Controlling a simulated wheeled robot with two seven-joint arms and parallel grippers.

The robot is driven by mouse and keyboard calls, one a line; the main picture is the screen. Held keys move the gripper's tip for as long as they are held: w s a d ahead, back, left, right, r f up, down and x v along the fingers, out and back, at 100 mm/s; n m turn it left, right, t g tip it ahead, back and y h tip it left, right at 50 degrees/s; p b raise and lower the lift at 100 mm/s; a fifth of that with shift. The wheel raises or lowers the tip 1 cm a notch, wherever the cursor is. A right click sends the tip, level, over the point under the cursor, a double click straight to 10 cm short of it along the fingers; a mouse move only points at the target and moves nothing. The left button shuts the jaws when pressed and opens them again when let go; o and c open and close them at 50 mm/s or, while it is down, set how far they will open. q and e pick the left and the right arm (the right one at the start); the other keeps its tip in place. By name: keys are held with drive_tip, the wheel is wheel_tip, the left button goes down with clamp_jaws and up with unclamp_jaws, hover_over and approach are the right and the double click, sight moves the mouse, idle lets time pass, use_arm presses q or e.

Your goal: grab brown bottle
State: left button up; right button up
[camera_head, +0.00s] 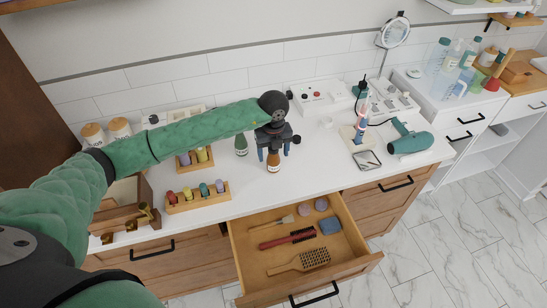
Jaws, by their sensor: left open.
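The brown bottle (273,165) stands upright on the white counter, with a pale label low on its body. My left arm reaches in from the left, and its left gripper (273,153) is over the bottle. The gripper's fingers point down and are open, with one finger showing to the left of the bottle top. The gripper hides part of the bottle's neck, and I cannot tell whether it touches it. A green bottle (241,146) stands just left of the gripper. My right gripper does not show.
An open drawer (330,233) with brushes juts out below the bottle. Wooden racks of small colored bottles (198,198) stand to the left. A teal hair dryer (410,141) and a small dark-framed tray (367,160) lie to the right. The counter between bottle and tray is clear.

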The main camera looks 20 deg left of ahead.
use_arm(q)
drive_tip(key=shift+f, duration=0.2)
drive_tip(key=shift+c, duration=0.2)
drive_tip(key=shift+r, duration=0.1)
drive_tip(key=c, duration=1.2)
